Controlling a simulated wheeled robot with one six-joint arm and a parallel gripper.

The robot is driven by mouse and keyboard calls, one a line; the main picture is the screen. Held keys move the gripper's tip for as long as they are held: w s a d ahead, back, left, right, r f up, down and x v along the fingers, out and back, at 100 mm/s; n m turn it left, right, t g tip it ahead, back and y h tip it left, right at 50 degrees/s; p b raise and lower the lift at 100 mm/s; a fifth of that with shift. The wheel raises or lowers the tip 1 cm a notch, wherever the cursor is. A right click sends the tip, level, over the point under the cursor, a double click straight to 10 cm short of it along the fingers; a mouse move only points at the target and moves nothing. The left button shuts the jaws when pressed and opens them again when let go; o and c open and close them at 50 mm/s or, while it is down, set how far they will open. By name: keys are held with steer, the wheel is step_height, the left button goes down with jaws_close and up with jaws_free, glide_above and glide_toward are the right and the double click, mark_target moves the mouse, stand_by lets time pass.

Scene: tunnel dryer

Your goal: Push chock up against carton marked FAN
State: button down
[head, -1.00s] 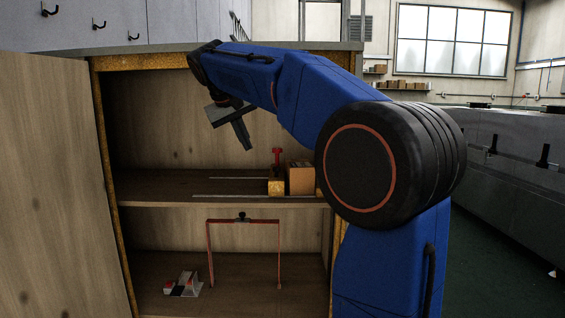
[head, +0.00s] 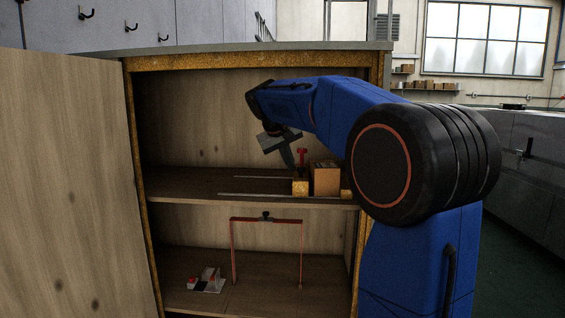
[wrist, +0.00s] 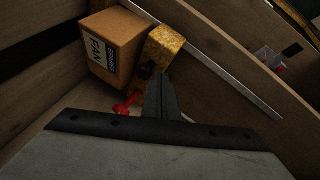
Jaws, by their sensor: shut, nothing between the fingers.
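The chock (head: 300,188) is a yellow speckled block with an upright red handle (head: 301,158), on the upper shelf. In the wrist view the chock (wrist: 164,47) lies right beside the carton; I cannot tell whether they touch. The brown carton (head: 327,181) stands just right of the chock in the head view. Its FAN label shows in the wrist view, where the carton (wrist: 112,35) is upper left. My gripper (head: 288,164) is shut and empty, just left of the red handle. In the wrist view my gripper (wrist: 160,95) is close to the chock's handle end.
The upper shelf (head: 180,185) has thin pale strips on it and open room to the left. Below are a red frame (head: 233,250) and a red-and-white item (head: 207,281). A wooden door (head: 70,190) stands at left.

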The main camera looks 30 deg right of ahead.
steer(key=shift+d, duration=0.3)
steer(key=shift+s, duration=0.1)
steer(key=shift+s+d, duration=0.5)
steer(key=shift+d, duration=0.3)
